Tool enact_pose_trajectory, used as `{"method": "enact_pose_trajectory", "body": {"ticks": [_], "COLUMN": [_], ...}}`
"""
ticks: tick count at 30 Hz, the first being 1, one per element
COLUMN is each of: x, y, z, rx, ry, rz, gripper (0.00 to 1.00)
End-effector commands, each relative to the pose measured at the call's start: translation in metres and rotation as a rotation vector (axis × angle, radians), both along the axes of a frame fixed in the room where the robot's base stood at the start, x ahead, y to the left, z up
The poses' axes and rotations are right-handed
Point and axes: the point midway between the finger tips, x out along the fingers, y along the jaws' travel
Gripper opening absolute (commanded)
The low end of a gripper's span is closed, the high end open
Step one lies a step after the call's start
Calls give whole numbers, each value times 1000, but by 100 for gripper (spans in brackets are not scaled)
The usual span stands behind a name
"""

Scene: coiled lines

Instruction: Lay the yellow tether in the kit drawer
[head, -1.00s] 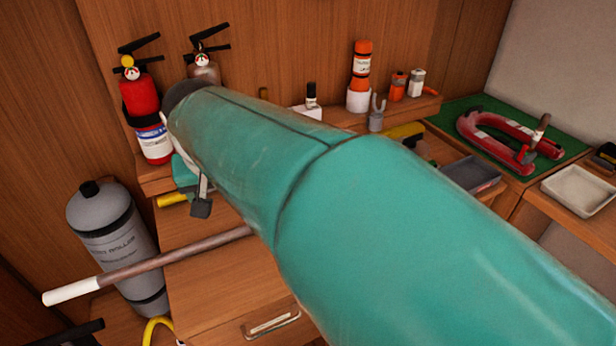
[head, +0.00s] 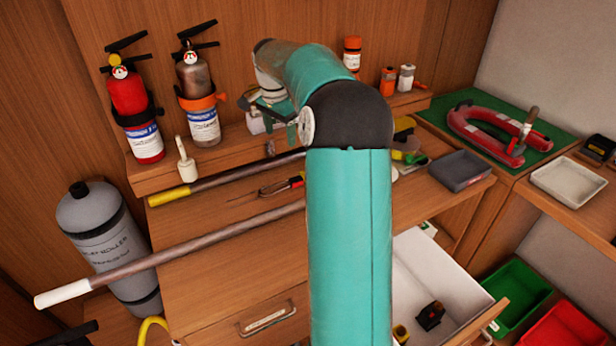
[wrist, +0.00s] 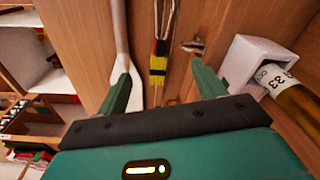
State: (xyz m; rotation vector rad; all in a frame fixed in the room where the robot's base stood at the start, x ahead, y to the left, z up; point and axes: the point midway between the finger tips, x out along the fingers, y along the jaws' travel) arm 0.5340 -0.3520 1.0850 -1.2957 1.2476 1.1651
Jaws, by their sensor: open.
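My gripper (wrist: 162,72) is open. In the wrist view its two green fingers stand apart over a wooden surface. A slim item with yellow, black and red bands (wrist: 158,58) and thin strands lies between them in the picture; I cannot tell whether it is the yellow tether. In the head view my gripper (head: 268,112) is over the back shelf, its fingertips unclear. A curved yellow line (head: 153,328) shows in part at the bottom left. An open drawer with white walls (head: 458,297) holds a black item (head: 430,316) and a small yellow one (head: 401,333).
A long pole (head: 160,255) and a shorter yellow-ended rod (head: 215,182) lie on the bench. Fire extinguishers (head: 134,110) stand behind. A grey tray (head: 459,170) lies right of my arm. Green (head: 520,290) and red bins are lower right. A white box (wrist: 262,52) is beside the right finger.

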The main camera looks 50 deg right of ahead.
Motion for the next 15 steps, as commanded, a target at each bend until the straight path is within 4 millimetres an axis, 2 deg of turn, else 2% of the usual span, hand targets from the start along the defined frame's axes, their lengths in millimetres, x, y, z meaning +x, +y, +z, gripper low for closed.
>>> {"method": "enact_pose_trajectory", "body": {"ticks": [1,6,10,15], "x": [-2,-11,-17,-19], "y": [-23,-76,-97,-102], "z": [-12,-38,-48,-61], "rx": [20,67,85,91], "ry": [3,6,6,10], "rz": [-66,-245,-319,-337], "gripper": [69,69,69,69]}}
